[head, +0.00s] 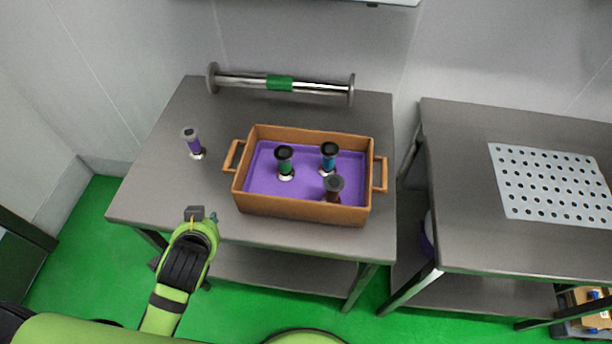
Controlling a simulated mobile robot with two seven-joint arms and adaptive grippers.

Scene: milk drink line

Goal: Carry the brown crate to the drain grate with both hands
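The brown crate (300,208) stands on the left metal table. It has a handle on its left end (231,156) and another on its right end (381,174). Its floor is purple, and a green-banded, a blue-banded and a dark brown cylinder stand inside. The drain grate (552,183) is a pale perforated plate lying on the right table. My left gripper (199,214) is at the front edge of the left table, short of the crate and its left handle. It is seen from above, and its finger opening is unclear. My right gripper is not in view.
A purple-banded cylinder (194,144) stands left of the crate. A metal bar with end discs and a green band (280,83) lies along the back of the left table (160,190). A gap separates it from the right table (460,220). The grate's top is clear.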

